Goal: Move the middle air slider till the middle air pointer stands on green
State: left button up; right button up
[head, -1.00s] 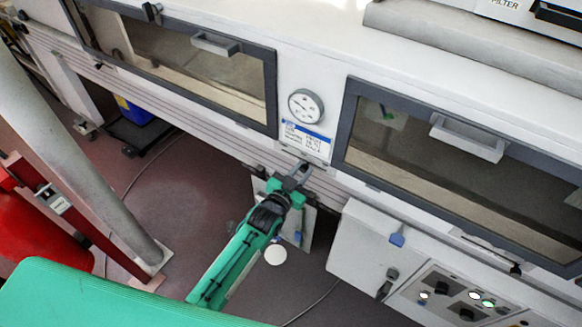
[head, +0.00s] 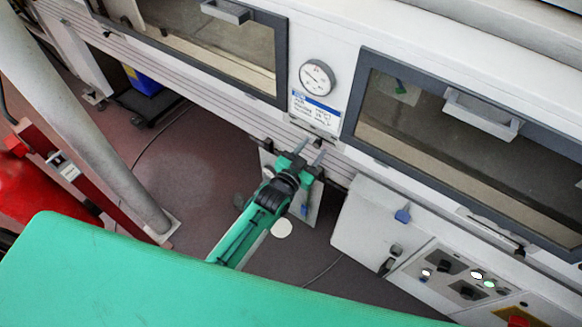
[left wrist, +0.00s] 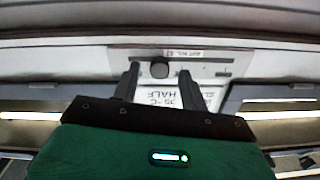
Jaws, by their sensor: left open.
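My left gripper (head: 311,152) is open, its two fingers pointing at the machine's front rail below the dial. In the left wrist view, its fingertips (left wrist: 159,70) stand on either side of a dark round knob (left wrist: 160,68) on a slotted grey plate (left wrist: 215,68). This looks like an air slider; the small label (left wrist: 183,53) above it is too blurred to read fully. I cannot tell whether the fingers touch the knob. No air pointer or green mark can be made out. My right gripper is not in view.
A round white dial (head: 317,77) sits above a blue-topped notice (head: 315,110), between two windowed doors with handles (head: 482,114). A control box (head: 440,265) with lit buttons is at the lower right. A grey post (head: 85,120) and red frame stand at the left.

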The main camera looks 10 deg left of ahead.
pick_arm(q)
jog(key=b+v, duration=0.2)
jog(key=v, duration=1)
jog(key=shift+s, duration=0.1)
jog(key=s+a+f+n+g+y, duration=0.1)
jog(key=s+a+f+g, duration=0.15)
jog(key=f, duration=0.95)
jog(key=s+a+f+g+y, duration=0.1)
jog(key=s+f+g, duration=0.25)
jog(key=f, duration=0.75)
jog(key=s+a+f+n+g+y, duration=0.15)
jog(key=s+f, duration=0.25)
jog(key=f, duration=0.8)
jog(key=s+a+f+g, duration=0.2)
jog(key=s+f, duration=0.4)
jog(key=s, duration=0.4)
jog(key=s+a+f+g+y, duration=0.1)
jog(key=s+a+f+g, duration=0.2)
jog(key=s+f, duration=0.4)
jog(key=s+a+f+g+y, duration=0.1)
jog(key=s+f, duration=0.5)
jog(key=s, duration=0.8)
jog(key=shift+s+a+f+n+g, duration=0.2)
jog(key=shift+a+n+g, duration=0.15)
jog(key=shift+a+g, duration=0.7)
jog(key=shift+w+d, duration=0.1)
jog(key=shift+d, duration=0.2)
